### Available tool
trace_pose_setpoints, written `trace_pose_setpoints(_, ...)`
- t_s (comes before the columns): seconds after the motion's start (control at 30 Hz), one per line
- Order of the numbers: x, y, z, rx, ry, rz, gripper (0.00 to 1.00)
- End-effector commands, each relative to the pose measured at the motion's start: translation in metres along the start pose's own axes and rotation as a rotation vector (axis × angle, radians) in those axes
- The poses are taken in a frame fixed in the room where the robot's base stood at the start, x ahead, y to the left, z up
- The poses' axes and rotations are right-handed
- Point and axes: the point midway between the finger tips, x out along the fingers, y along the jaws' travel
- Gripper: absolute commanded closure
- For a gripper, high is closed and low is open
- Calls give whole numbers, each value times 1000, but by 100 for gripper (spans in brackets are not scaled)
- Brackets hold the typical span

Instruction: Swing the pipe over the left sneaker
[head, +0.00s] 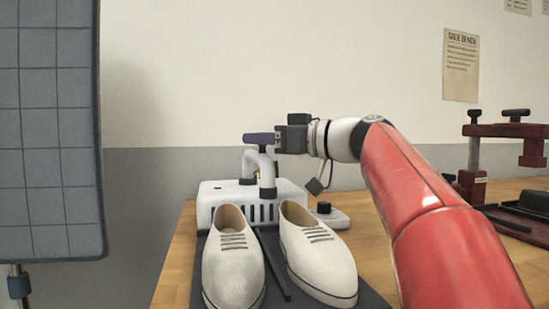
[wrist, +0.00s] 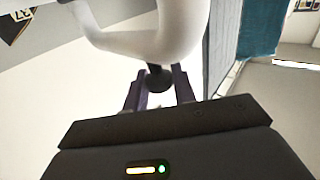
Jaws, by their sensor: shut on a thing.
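The left sneaker (head: 235,270) is white and stands toe-forward on a dark mat, with its opening toward the back. The right sneaker (head: 320,256) stands beside it. Behind them is a white slotted unit (head: 215,200) with a curved white pipe (head: 250,162) on top. The pipe's dark-tipped end hangs behind the gap between the sneakers, over neither opening. My gripper (head: 262,139) has purple fingers closed around the pipe's dark knob. In the wrist view the knob (wrist: 158,78) sits between the fingers, below the white pipe (wrist: 170,35).
The dark mat (head: 375,299) lies on a wooden bench (head: 175,262). A small white box with a black knob (head: 324,208) is right of the unit. A red clamp stand (head: 473,184) stands at the far right. A grey gridded panel (head: 50,130) is at left.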

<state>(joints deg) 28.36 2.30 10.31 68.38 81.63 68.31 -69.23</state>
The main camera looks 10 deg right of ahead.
Motion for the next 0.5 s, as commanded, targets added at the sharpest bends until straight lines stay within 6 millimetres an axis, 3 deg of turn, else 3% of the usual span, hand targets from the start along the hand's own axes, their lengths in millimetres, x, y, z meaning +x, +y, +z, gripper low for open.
trace_pose_setpoints(0.17,17,-18,3,-4,1,135,100)
trace_pose_setpoints(0.5,42,-31,-1,-1,-1,337,100)
